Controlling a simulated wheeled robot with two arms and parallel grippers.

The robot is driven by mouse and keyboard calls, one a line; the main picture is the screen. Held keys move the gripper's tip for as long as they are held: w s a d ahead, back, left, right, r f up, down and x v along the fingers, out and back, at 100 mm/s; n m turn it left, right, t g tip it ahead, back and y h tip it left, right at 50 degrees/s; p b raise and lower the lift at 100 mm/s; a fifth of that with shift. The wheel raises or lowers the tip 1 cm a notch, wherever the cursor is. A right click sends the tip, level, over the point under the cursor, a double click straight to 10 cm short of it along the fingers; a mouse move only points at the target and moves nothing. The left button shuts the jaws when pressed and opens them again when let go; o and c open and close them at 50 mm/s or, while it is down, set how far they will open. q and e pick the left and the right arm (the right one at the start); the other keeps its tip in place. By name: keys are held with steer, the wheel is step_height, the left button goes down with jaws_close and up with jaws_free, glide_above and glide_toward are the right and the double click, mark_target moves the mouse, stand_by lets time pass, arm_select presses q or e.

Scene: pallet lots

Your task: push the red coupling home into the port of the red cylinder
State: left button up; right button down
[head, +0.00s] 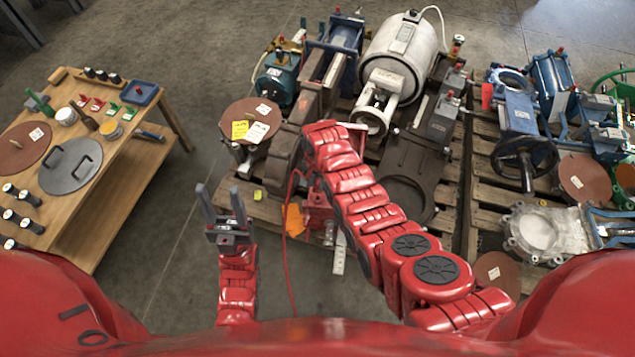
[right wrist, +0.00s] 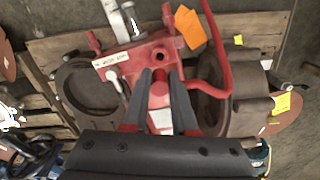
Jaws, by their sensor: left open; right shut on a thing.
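The red cylinder (head: 318,198) sits on the pallet in the head view, partly hidden by my right arm. In the right wrist view its red block (right wrist: 135,60) carries a white label and a dark round port (right wrist: 159,57). My right gripper (right wrist: 161,76) is shut on the red coupling (right wrist: 160,92), which shows between the fingers just below the port. I cannot tell whether the coupling touches the block. My right gripper is hidden behind its arm in the head view. My left gripper (head: 221,200) is open and empty, above the floor left of the pallet.
A red hose (right wrist: 219,45) curves beside the right finger. An orange tag (right wrist: 189,27) lies by the block. Brown discs and machines crowd the pallets. A wooden table (head: 120,170) with tools stands at left, with clear floor between it and the pallet.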

mark_target(317, 200)
steer(key=shift+f+b, duration=2.3)
steer(key=shift+f, duration=0.55)
steer(key=shift+s+a+p, duration=0.1)
steer(key=shift+s+p, duration=0.05)
steer(key=shift+p, duration=0.15)
steer(key=shift+f+b, duration=0.5)
steer(key=shift+f, duration=0.05)
steer(key=c, duration=0.6)
jaws_free()
